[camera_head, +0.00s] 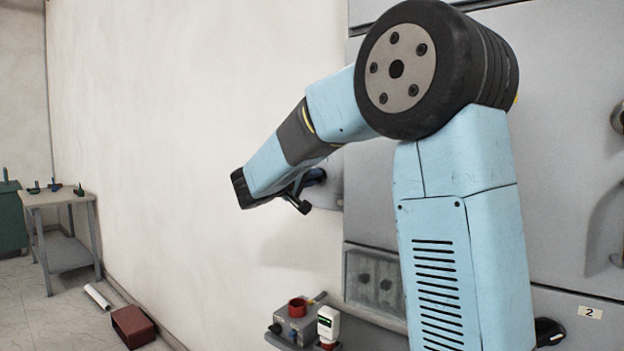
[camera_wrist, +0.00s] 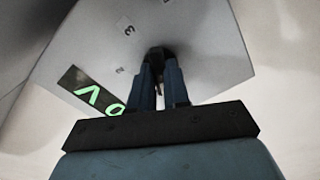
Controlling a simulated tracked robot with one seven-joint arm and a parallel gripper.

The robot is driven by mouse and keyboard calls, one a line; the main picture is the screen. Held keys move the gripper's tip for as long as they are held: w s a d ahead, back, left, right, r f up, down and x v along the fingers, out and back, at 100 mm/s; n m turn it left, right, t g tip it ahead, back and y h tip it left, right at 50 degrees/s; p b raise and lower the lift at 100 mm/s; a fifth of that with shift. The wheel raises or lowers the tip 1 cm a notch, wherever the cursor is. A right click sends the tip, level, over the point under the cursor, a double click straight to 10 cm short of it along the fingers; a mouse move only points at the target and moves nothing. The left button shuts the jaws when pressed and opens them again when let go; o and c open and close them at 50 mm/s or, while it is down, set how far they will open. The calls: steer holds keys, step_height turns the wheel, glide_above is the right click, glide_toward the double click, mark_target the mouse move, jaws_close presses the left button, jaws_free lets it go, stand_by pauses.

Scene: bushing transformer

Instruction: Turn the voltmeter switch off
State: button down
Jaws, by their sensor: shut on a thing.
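In the wrist view, my gripper (camera_wrist: 160,68) reaches to a grey panel (camera_wrist: 205,45) and its two blue fingers are shut on a dark switch knob (camera_wrist: 158,51). The fingers hide much of the knob, so I cannot tell which position it points at. A black label (camera_wrist: 90,92) with green letters, partly hidden, sits to the left of the fingers. The marks "3" and "2" show on the panel to the left of the knob. In the head view, my gripper is mostly hidden behind my wrist, beside the grey cabinet's left edge.
In the head view, a grey cabinet (camera_head: 560,130) stands behind my arm. A small box with a red knob (camera_head: 297,307) and a white device (camera_head: 328,324) sit low in front. A workbench (camera_head: 60,198) and a red box (camera_head: 133,325) are at left. The wall side is clear.

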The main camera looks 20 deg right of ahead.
steer(key=n, duration=0.5)
steer(key=shift+w+a, duration=0.1)
steer(key=shift+a, duration=0.05)
steer(key=shift+f+n, duration=0.1)
steer(key=shift+n, duration=0.2)
stand_by(0.3)
steer(key=c, duration=1.4)
jaws_free()
steer(key=shift+a, duration=0.1)
steer(key=o, duration=0.3)
steer(key=v, duration=1.3)
steer(key=shift+s+a, duration=0.2)
steer(key=shift+s, duration=0.05)
steer(key=shift+s+f, duration=0.1)
